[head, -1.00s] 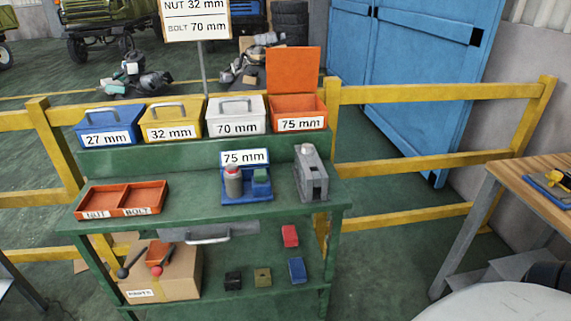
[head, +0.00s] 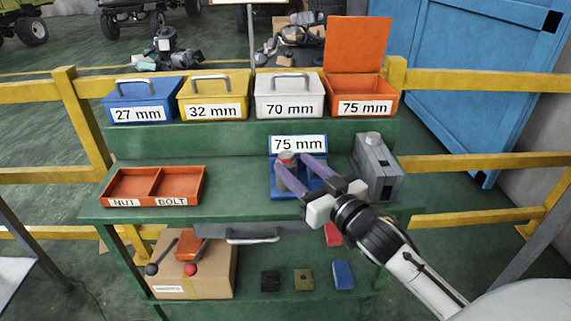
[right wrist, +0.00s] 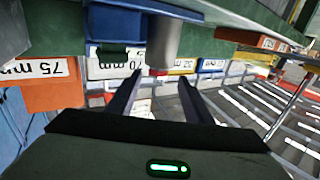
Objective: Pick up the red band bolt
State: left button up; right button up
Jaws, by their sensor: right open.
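The red band bolt (head: 287,178) is a grey cylinder with a red band near its top. It stands upright in the blue holder (head: 278,194) under a "75 mm" sign (head: 298,144). My right gripper (head: 291,162) is open, its two long fingers pointing at the bolt from the front right. In the right wrist view, which looks upside down, the bolt (right wrist: 164,42) lies between and slightly beyond the fingertips (right wrist: 160,76), with the red band at its end. I cannot tell whether a finger touches it. My left gripper is not in view.
A grey device (head: 378,172) stands right of the holder, close to my right gripper. A red NUT/BOLT tray (head: 152,168) lies on the left. Blue, yellow, white and open orange (head: 360,92) size boxes line the raised shelf. The bench between tray and holder is clear.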

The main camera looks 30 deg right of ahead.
aim_at(290, 160)
jog(key=w, duration=0.4)
jog(key=shift+w+d, duration=0.2)
jog(key=shift+d, duration=0.1)
jog(key=shift+w, duration=0.35)
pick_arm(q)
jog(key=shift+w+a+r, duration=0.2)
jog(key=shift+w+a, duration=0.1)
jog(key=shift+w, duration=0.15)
pick_arm(e)
jog(key=shift+w, duration=0.1)
